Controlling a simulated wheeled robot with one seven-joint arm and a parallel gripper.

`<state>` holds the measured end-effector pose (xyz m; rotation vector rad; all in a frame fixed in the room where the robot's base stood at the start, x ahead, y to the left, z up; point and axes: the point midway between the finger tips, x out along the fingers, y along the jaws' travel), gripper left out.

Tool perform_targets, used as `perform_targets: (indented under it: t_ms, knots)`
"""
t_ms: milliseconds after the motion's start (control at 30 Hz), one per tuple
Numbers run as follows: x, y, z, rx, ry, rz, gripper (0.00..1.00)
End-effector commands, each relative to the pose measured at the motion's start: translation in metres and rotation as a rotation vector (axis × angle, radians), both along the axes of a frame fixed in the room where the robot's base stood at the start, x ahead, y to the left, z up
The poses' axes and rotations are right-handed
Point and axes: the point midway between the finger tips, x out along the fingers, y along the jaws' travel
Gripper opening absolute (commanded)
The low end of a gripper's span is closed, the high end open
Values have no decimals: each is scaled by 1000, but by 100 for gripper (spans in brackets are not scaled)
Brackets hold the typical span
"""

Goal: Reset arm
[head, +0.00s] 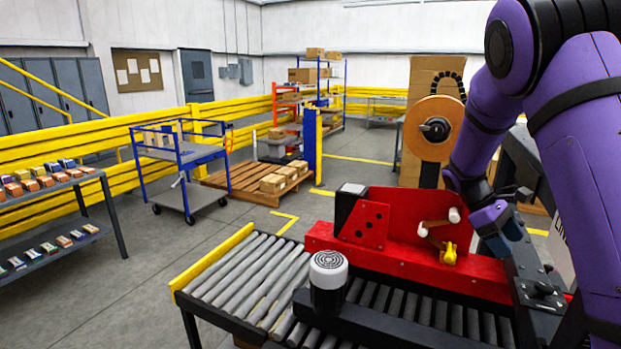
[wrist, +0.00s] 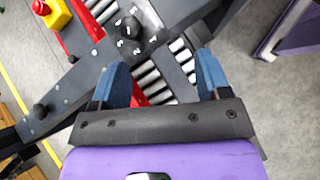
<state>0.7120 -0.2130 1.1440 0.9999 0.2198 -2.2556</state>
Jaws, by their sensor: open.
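My arm is purple and comes down from the upper right in the head view. My gripper (head: 494,238) hangs over the right side of the red machine, partly hidden by my own arm. In the wrist view my gripper (wrist: 163,72) has its two blue fingers spread wide apart, with nothing between them. Below the fingers lie a dark rail, a black numbered knob (wrist: 128,29) and several grey rollers (wrist: 150,80).
The red machine (head: 400,262) stands on the roller conveyor (head: 250,275), with a tape roll (head: 434,128) above it. A white-topped black post (head: 328,275) stands in front. A blue cart (head: 182,155) and shelf table (head: 50,225) stand left, with open floor between.

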Motion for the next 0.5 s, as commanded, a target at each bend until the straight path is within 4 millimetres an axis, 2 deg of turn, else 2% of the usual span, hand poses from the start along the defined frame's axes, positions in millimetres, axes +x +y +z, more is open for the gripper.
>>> perform_targets:
  t_ms: [100,500]
  knots:
    - [-16,10,22,54,-97,-40,70]
    - [-75,44,86,205,-397,-176,70]
